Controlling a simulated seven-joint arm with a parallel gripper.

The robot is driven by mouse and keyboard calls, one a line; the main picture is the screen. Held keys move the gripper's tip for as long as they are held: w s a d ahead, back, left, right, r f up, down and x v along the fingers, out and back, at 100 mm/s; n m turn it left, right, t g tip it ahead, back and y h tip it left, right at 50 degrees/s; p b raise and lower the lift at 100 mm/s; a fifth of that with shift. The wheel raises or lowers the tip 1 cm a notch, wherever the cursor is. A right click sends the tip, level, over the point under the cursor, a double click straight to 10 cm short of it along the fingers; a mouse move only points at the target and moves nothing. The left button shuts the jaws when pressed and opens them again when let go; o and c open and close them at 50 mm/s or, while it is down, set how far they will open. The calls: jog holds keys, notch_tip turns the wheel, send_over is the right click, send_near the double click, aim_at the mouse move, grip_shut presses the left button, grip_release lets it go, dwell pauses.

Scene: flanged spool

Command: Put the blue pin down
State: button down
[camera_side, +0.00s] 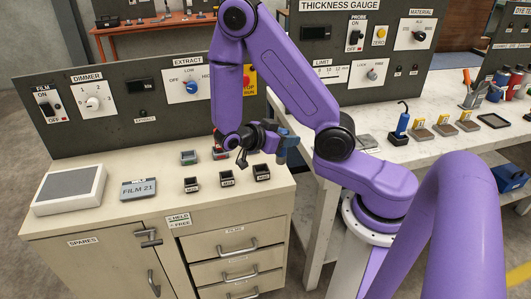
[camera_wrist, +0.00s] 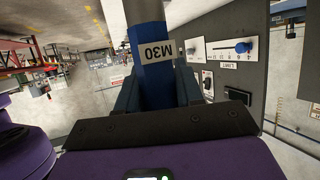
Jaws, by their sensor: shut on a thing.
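The blue pin shows in the wrist view (camera_wrist: 157,72), with a blue body, a white label and a grey end, and it runs up out of the top of the picture. My gripper (camera_wrist: 157,100) is shut on its blue body. In the side view my gripper (camera_side: 280,142) is above the right end of the cream cabinet, and the pin (camera_side: 289,148) shows small and blue at its tips. It is held in the air, apart from the cabinet top. Small dark labelled blocks (camera_side: 227,180) stand in a row on the cabinet below.
The cream cabinet top also bears a pale tray (camera_side: 70,188), a FILM 21 plate (camera_side: 139,189) and a small green-topped block (camera_side: 188,157). A grey control panel (camera_side: 140,105) stands behind. The right bench holds a blue hooked tool (camera_side: 402,122) and several small blocks.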

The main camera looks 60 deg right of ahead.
jog(key=shift+w+d+f, duration=0.6)
jog(key=shift+w+f, duration=0.85)
jog(key=shift+f, duration=0.4)
jog(key=shift+w+d+f, duration=0.6)
jog(key=shift+w+f, duration=0.8)
jog(key=shift+f, duration=0.4)
jog(key=shift+w+d+f, duration=0.6)
jog(key=shift+w+f, duration=0.85)
jog(key=shift+f, duration=0.4)
jog(key=shift+f, duration=0.25)
jog(key=c, duration=0.7)
grip_release()
jog(key=shift+f, duration=0.1)
jog(key=shift+c, duration=0.2)
